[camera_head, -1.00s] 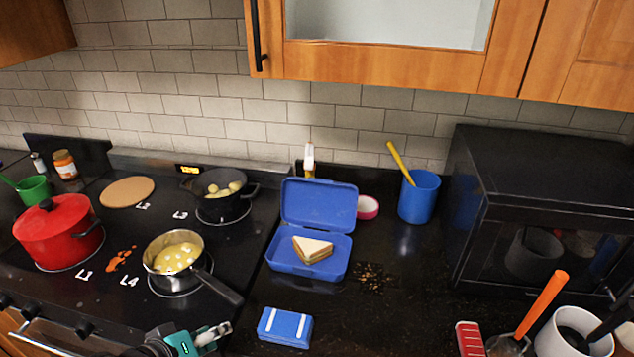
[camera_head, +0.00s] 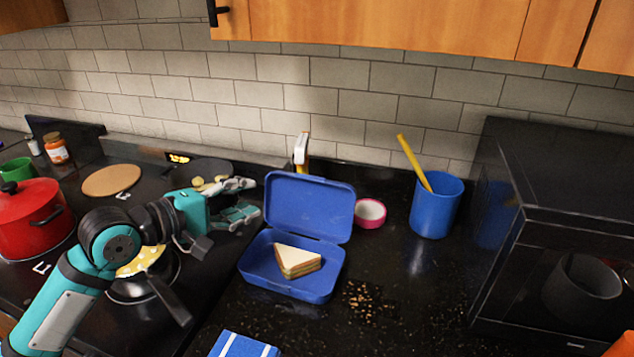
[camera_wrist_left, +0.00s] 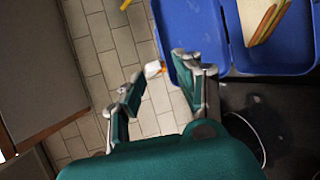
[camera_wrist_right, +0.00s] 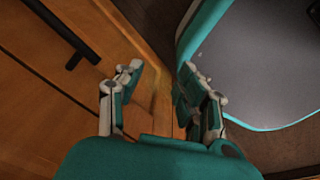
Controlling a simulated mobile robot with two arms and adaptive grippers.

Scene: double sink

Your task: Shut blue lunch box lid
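The blue lunch box (camera_head: 326,287) sits on the black counter with its lid (camera_head: 310,203) standing up and open at the back. A cut sandwich (camera_head: 298,260) lies in its base. My left gripper (camera_head: 252,198) is open and empty, just left of the raised lid, its fingers pointing right. In the left wrist view, the lid (camera_wrist_left: 198,35) is in front of the fingers, and one finger overlaps its edge; I cannot tell whether they touch. My right gripper (camera_wrist_right: 158,80) is open and empty, low beside wooden cabinet fronts, and outside the head view.
A stove with a red pot (camera_head: 30,220) and other pans is on the left, below my left arm. A pink-rimmed bowl (camera_head: 369,213) and blue cup (camera_head: 436,205) stand right of the box. A blue striped box (camera_head: 243,346) is in front. A black microwave (camera_head: 560,230) is far right.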

